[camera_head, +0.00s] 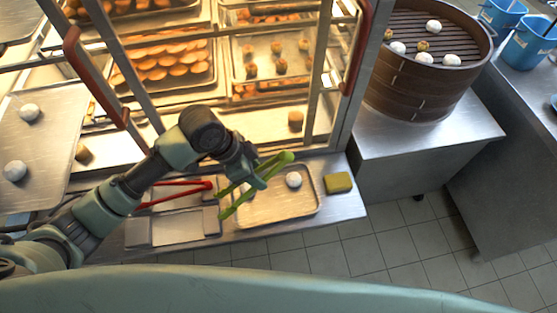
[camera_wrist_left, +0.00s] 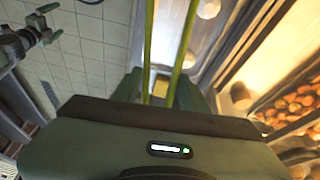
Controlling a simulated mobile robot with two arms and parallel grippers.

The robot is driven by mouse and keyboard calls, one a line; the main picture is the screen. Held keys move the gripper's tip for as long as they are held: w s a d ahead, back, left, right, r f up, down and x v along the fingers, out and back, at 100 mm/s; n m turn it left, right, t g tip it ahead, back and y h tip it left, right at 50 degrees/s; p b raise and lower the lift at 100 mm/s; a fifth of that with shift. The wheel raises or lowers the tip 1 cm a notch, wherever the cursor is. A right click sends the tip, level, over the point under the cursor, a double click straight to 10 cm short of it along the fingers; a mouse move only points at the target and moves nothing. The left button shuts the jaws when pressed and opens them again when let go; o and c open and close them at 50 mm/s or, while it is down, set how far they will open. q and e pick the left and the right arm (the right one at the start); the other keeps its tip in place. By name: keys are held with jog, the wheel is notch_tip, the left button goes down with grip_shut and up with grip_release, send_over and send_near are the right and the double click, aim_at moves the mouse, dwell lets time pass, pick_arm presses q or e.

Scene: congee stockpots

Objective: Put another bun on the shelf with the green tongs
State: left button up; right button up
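My left gripper (camera_head: 247,177) is shut on the green tongs (camera_head: 278,164), above the front counter. In the left wrist view the two green tong arms (camera_wrist_left: 150,40) stick out from between the fingers (camera_wrist_left: 165,92). A metal tray (camera_head: 275,214) lies below, with a white bun (camera_head: 293,180) on its right part; another pale bun partly shows behind the tongs. No bun is visibly gripped by the tongs. The glass cabinet's shelves (camera_head: 215,88) hold trays of brown buns. My right gripper (camera_wrist_left: 48,25) shows small at upper left in the wrist view, fingers apart and empty.
Red tongs (camera_head: 180,184) lie left of my gripper. A yellow sponge (camera_head: 338,182) is right of the tray. A left tray (camera_head: 45,140) holds white buns. A bamboo steamer (camera_head: 412,92) with several buns stands at right, near blue containers (camera_head: 527,45). Red-handled cabinet doors (camera_head: 357,50) flank the shelves.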

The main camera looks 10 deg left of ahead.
aim_at(268, 162)
pick_arm(q)
jog(key=d+m+g, duration=0.1)
jog(key=m, duration=0.2)
jog(key=w+d+m+g, duration=0.1)
jog(key=m, duration=0.2)
jog(key=w+d+m+g, duration=0.1)
jog(key=m, duration=0.2)
jog(key=shift+d+r, duration=0.1)
jog(key=shift+d, duration=0.1)
jog(key=shift+w+d+m+g+y, duration=0.2)
jog(key=shift+w+m+g+y, duration=0.15)
jog(key=shift+m, duration=0.25)
notch_tip(268, 162, down, 6)
jog(key=b, duration=0.5)
jog(key=shift+s+b, duration=0.15)
jog(key=shift+b, duration=0.25)
pick_arm(e)
notch_tip(268, 162, down, 6)
jog(key=shift+a+r, duration=0.1)
jog(key=shift+r, duration=0.1)
